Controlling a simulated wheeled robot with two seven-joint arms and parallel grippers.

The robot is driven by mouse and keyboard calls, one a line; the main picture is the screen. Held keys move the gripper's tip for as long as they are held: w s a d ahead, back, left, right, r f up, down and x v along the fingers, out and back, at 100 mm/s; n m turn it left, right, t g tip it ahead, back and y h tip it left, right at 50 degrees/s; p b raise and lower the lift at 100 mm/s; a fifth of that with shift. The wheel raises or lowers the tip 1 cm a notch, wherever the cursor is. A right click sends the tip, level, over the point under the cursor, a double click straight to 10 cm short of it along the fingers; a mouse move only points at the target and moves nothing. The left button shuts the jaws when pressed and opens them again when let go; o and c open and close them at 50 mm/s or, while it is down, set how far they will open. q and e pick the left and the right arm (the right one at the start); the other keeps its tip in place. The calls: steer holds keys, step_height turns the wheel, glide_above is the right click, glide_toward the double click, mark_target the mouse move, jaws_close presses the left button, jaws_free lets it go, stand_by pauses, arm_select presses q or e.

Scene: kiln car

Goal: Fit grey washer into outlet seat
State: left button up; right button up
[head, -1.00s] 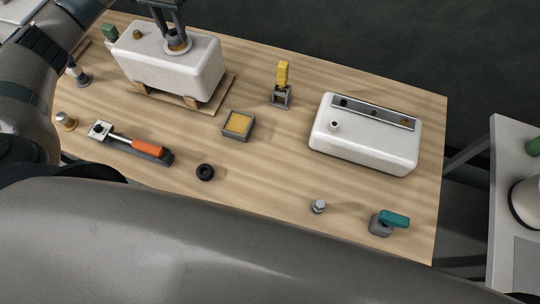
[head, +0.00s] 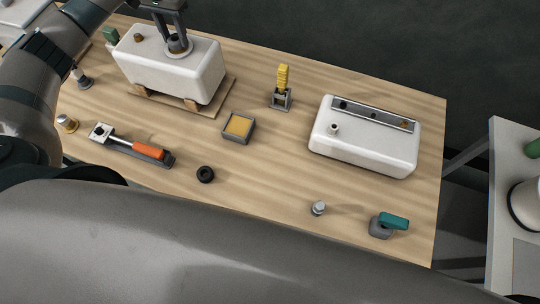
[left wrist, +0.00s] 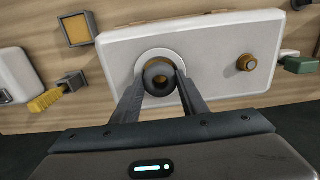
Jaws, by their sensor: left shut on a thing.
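My left gripper (head: 176,40) points down over the white tank (head: 200,74) that stands on a wooden cradle at the back left. It is shut on the grey washer (left wrist: 158,76), a thick dark grey ring that shows between the fingertips in the left wrist view. The pale round outlet seat (left wrist: 145,57) shows around and behind the washer on the tank's top. The washer overlaps the seat, its hole over a brownish centre; I cannot tell whether it touches or is fully down. My right gripper is not in view.
A brass knob (left wrist: 246,62) stands on the same tank top. A black ring (head: 205,174), an orange-handled tool (head: 148,149), a square yellow-filled box (head: 238,127), a yellow-handled part (head: 283,86) and a second white tank (head: 365,145) stand on the table.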

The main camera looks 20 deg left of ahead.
arm_select(q)
steer(key=shift+f, duration=0.65)
stand_by(0.6)
steer(key=o, duration=1.4)
steer(key=shift+r, duration=0.2)
steer(key=shift+r, duration=3.75)
steer(key=shift+r, duration=0.15)
